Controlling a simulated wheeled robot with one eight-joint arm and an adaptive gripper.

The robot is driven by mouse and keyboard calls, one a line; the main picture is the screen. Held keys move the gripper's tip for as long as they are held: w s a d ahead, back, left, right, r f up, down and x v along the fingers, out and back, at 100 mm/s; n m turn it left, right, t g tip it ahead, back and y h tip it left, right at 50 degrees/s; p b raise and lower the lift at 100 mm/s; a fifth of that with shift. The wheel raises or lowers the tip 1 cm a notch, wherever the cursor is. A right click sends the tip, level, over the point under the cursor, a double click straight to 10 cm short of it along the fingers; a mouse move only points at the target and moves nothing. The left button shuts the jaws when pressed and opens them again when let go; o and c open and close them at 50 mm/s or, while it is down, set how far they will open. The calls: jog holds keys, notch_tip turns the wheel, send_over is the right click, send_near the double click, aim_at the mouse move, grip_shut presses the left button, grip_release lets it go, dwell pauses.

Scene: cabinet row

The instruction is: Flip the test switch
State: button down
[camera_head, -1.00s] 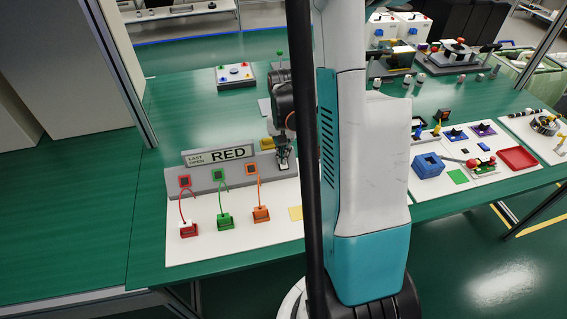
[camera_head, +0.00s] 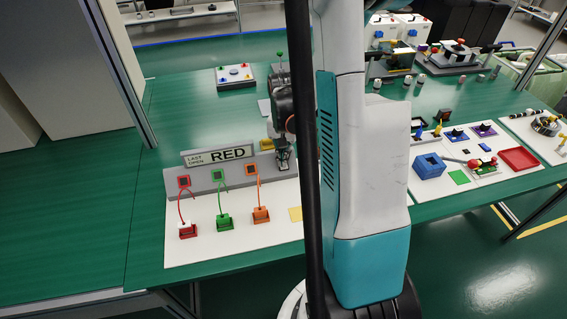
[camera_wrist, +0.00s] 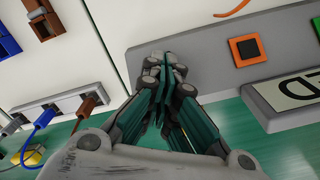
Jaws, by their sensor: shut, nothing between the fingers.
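I cannot make out a test switch in either view; my gripper may be hiding it. My gripper (camera_head: 283,163) is shut and empty at the right part of the grey panel (camera_head: 208,182), right of the orange-framed socket (camera_head: 252,169). In the wrist view the closed fingertips (camera_wrist: 160,62) lie over the grey panel (camera_wrist: 203,60), with the orange-framed socket (camera_wrist: 247,50) to the right. I cannot tell whether the fingertips touch the panel. A sign (camera_head: 218,155) reading "LAST OPEN RED" stands on the panel.
Red (camera_head: 187,230), green (camera_head: 224,221) and orange (camera_head: 261,214) blocks stand on the white board in front, with cables up to the panel. In the wrist view, blue (camera_wrist: 45,116) and brown (camera_wrist: 88,104) plugs sit close left of the gripper. Green table is clear at far left.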

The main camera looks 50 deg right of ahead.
notch_tip(320, 180, up, 7)
jog(key=p, duration=0.4)
jog(key=shift+p, duration=0.3)
dwell(0.6)
